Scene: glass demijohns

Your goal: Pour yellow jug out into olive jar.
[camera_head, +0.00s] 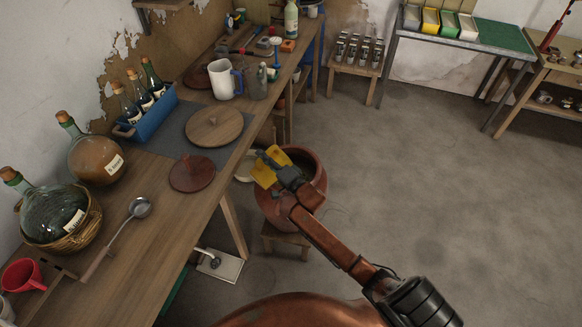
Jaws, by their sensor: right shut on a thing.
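A small yellow jug (268,170) is in my right gripper (284,172), which is shut on it. The jug is above the left part of the mouth of a large reddish-brown jar (312,200), which I take to be the olive jar. The jug looks tilted; I cannot tell whether anything flows from it. My gripper and arm cover part of the jar's mouth, and its inside looks dark. The jar stands on a low wooden stool (285,238) beside the workbench. My left gripper is not in view.
The workbench (160,222) on the left holds a round wooden board (214,126), a brown lid (193,173), a ladle (140,207), two demijohns (95,160) and a blue bottle crate (150,118). A pale bowl (244,168) is near the jar's left. The floor at right is clear.

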